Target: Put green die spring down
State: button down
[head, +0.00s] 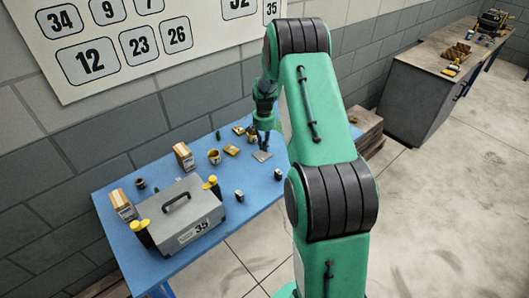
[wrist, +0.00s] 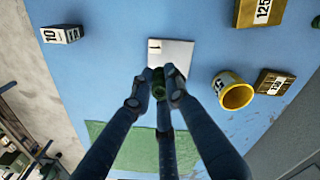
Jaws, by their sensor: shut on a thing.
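My gripper (head: 265,132) is over the far right part of the blue table in the head view. In the wrist view my gripper (wrist: 158,82) is shut on the green die spring (wrist: 158,88), a small dark green cylinder between the fingertips. A pale grey plate marked 1 (wrist: 178,52) lies flat on the table just beyond the fingertips; it also shows in the head view (head: 262,156). The spring overlaps the plate's near edge in the wrist view. I cannot tell whether it touches the plate or table. The spring is not clear in the head view.
A yellow cup (wrist: 236,96) and a dark box (wrist: 273,82) stand right of the plate in the wrist view. A grey block marked 10 (wrist: 62,35) is left. A green mat (wrist: 125,145) lies behind the fingers. A grey case (head: 182,215) fills the table's near end.

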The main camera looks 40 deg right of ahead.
jog(key=shift+f+b, duration=0.35)
jog(key=shift+f, duration=1.7)
jog(key=shift+f, duration=0.1)
jog(key=c, duration=1.7)
grip_release()
notch_tip(320, 180, up, 12)
jog(key=shift+a+f+p, duration=0.1)
jog(key=shift+f+p, duration=0.05)
jog(key=shift+p, duration=1.05)
jog(key=shift+r, duration=0.25)
